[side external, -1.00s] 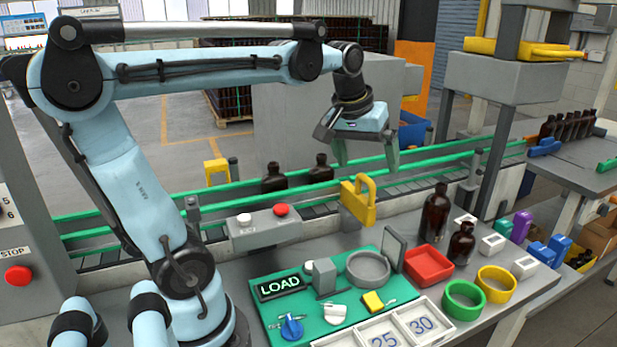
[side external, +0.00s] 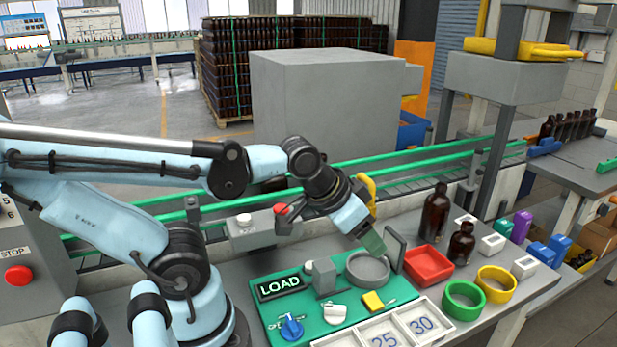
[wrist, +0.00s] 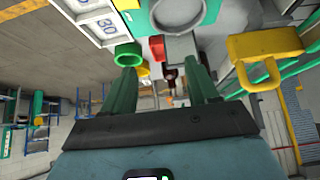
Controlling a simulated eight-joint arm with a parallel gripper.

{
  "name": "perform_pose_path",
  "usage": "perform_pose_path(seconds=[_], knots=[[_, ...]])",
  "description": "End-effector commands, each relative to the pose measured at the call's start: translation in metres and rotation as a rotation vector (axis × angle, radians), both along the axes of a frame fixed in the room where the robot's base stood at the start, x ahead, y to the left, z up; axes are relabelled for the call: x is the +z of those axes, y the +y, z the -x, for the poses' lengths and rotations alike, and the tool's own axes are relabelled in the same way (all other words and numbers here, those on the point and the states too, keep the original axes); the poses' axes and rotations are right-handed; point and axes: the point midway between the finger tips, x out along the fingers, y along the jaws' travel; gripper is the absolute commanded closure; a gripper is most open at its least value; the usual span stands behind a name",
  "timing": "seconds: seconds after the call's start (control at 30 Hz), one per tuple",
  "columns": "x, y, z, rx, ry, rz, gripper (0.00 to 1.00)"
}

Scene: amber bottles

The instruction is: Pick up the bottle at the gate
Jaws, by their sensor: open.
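The yellow gate (side external: 366,190) stands at the near edge of the conveyor, partly behind my wrist. It also shows in the wrist view (wrist: 265,60). The bottles on the conveyor left of the gate are mostly hidden behind my arm; only a dark patch shows. My gripper (side external: 373,243) is tilted down and right, low over the green board near the grey ring (side external: 368,282). In the wrist view my gripper's green fingers (wrist: 163,90) are apart with nothing held. A dark bottle (wrist: 171,78) shows beyond them, at a distance.
On the bench right of the board stand a tall brown bottle (side external: 436,213), a shorter one (side external: 461,243), a red tray (side external: 428,278), a green ring (side external: 463,312) and a yellow ring (side external: 496,297). A grey upright plate (side external: 397,250) stands beside the grey ring. Green rails (side external: 430,158) line the conveyor.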

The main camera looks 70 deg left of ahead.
Motion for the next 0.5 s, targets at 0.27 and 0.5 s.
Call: perform_pose_path(seconds=[0.27, 0.5], knots=[[0.004, 0.034, -0.008, 0.056, -0.030, 0.038, 0.41], [0.019, 0.104, -0.014, 0.153, -0.146, 0.070, 0.41]])
